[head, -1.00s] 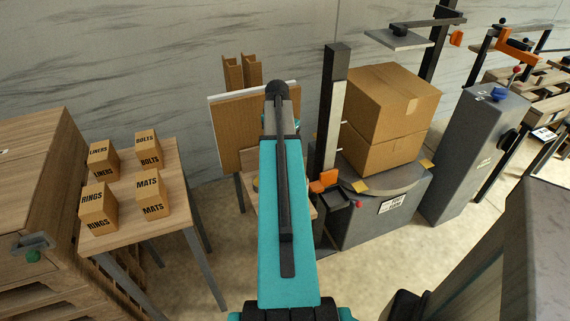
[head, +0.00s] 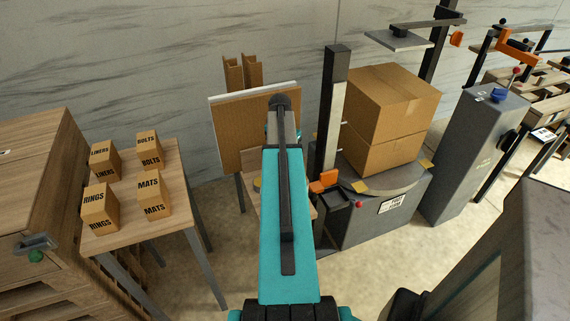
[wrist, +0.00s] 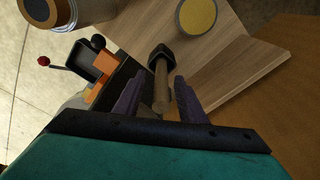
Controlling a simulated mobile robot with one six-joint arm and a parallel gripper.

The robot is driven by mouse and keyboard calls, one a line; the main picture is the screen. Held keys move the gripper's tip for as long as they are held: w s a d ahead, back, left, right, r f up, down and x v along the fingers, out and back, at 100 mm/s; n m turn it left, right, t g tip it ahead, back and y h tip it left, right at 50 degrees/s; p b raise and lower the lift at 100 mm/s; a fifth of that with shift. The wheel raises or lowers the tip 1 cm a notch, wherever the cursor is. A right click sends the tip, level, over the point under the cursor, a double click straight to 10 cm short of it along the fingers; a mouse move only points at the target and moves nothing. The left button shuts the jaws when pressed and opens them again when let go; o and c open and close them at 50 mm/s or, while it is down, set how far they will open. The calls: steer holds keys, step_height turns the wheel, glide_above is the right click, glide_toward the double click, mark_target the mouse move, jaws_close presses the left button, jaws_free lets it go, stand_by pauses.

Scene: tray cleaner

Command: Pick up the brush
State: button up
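The brush (wrist: 161,92), with a light wooden handle and a dark head, shows in the wrist view on or just above a wooden surface (wrist: 228,58). I cannot tell if it touches that surface. My gripper (wrist: 159,79) is open, its two purple fingers on either side of the handle with gaps showing. The dark head lies beyond the fingertips. In the head view my arm hides the gripper and the brush.
A round yellow-topped thing (wrist: 197,16) stands near the brush. A brown upright board (head: 238,130) is behind my arm. Right are a dark post (head: 333,110), a grey machine (head: 365,222) and stacked cartons (head: 390,105). Left, a table (head: 135,226) holds several labelled boxes.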

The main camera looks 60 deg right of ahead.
steer(key=shift+f, duration=0.1)
stand_by(0.5)
jaws_close()
steer(key=shift+r+b, duration=0.5)
steer(key=shift+r, duration=4.55)
